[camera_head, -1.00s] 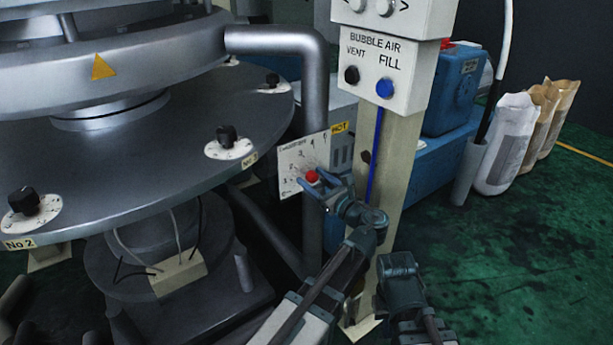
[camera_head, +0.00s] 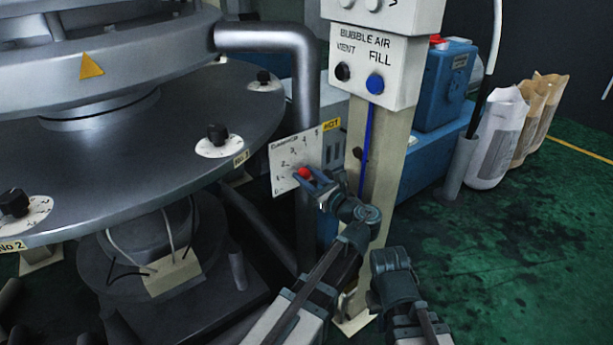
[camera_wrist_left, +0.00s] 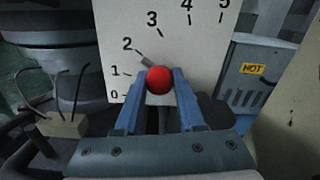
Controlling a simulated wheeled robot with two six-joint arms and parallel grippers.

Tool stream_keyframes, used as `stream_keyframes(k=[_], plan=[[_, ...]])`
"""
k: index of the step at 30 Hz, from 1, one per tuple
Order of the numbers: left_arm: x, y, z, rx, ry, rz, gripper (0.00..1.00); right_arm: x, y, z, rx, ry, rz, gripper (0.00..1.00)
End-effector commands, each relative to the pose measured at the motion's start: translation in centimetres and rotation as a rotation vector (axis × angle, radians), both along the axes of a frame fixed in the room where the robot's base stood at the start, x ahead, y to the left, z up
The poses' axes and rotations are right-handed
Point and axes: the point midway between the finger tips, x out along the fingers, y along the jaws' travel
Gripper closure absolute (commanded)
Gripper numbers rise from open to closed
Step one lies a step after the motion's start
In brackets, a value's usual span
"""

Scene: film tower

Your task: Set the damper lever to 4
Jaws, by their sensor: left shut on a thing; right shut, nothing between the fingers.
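The damper plate (camera_head: 290,150) is a white panel with marks 0 to 5 along an arc; it also fills the upper middle of the left wrist view (camera_wrist_left: 195,55). The damper lever has a red ball knob (camera_head: 304,173), which also shows in the left wrist view (camera_wrist_left: 159,80). A short grey pointer above the knob lies just below the 2 mark. My left gripper (camera_head: 311,181) is shut on the red knob, one blue finger on each side of it. My right gripper (camera_head: 389,262) is shut and empty, low in front of the beige post.
The beige post (camera_head: 387,145) with the bubble air box (camera_head: 372,60) stands just right of the plate. A vertical grey pipe (camera_head: 304,100) runs behind the plate. The round metal table (camera_head: 120,150) with black knobs is at left. Green floor (camera_head: 500,260) is open at right.

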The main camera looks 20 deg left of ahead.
Motion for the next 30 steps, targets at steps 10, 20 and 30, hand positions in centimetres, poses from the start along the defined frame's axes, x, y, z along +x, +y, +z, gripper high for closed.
stream_keyframes(k=[10,20,30], plan=[[-0.19,0.11,-0.16,-0.003,0.005,0.005,1.00,0.00,-0.01,-0.05,0.000,0.000,0.000,1.00],[-0.23,0.13,-0.19,-0.004,0.005,0.006,1.00,0.00,0.00,-0.05,0.000,0.000,0.000,1.00],[-0.05,-0.01,0.19,0.021,0.038,0.006,1.00,0.00,-0.01,0.33,0.000,0.000,-0.001,1.00]])
